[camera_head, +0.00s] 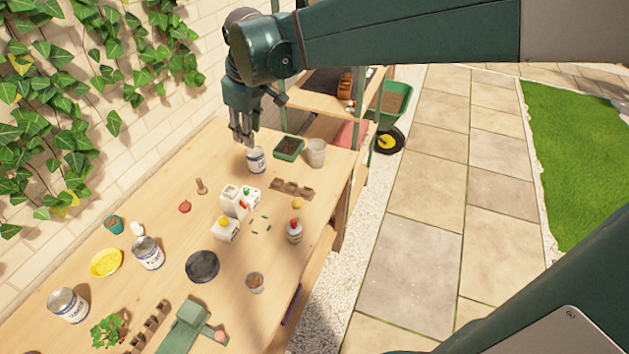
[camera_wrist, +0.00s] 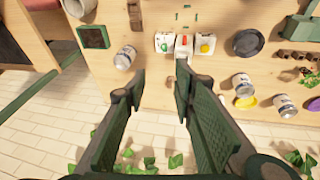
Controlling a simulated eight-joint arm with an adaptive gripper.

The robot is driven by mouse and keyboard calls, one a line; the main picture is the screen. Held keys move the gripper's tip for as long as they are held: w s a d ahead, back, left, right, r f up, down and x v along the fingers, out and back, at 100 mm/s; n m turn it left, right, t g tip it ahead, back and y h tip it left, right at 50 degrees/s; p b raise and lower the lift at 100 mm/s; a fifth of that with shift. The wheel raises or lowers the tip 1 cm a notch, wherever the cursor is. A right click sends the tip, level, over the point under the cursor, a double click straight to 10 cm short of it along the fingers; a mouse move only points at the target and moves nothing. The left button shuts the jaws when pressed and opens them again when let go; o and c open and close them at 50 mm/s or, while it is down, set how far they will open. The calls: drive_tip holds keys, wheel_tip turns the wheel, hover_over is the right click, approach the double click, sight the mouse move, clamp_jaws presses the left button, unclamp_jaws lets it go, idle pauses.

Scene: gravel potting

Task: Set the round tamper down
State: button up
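A small wooden piece with a knob on a rounder foot, which looks like the round tamper (camera_head: 201,186), stands upright on the wooden table (camera_head: 150,205) near the wall side. My gripper (camera_head: 244,141) is above the far part of the table, near a white and blue can (camera_head: 256,160), to the right of the tamper and apart from it. In the wrist view my gripper (camera_wrist: 160,83) has its fingers spread with a clear gap and nothing held between them.
Behind the can are a green tray of soil (camera_head: 288,148) and a grey pot (camera_head: 316,152). Bare tabletop lies around the tamper. A brick wall with ivy borders the left.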

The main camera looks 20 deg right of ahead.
drive_tip(key=s+d+f+m+t, duration=0.1)
drive_tip(key=s+d+m, duration=0.2)
drive_tip(key=s, duration=0.5)
drive_tip(key=s+d+f+m+t, duration=0.1)
drive_tip(key=s+d+m, duration=0.1)
drive_tip(key=s, duration=0.7)
drive_tip(key=s+d+f+m+t, duration=0.1)
drive_tip(key=s+d+f+m, duration=0.1)
drive_tip(key=s+d, duration=0.3)
drive_tip(key=s+m, duration=0.1)
drive_tip(key=s, duration=0.3)
drive_tip(key=shift+s+m+t+h, duration=0.15)
drive_tip(key=shift+m+t+h, duration=0.15)
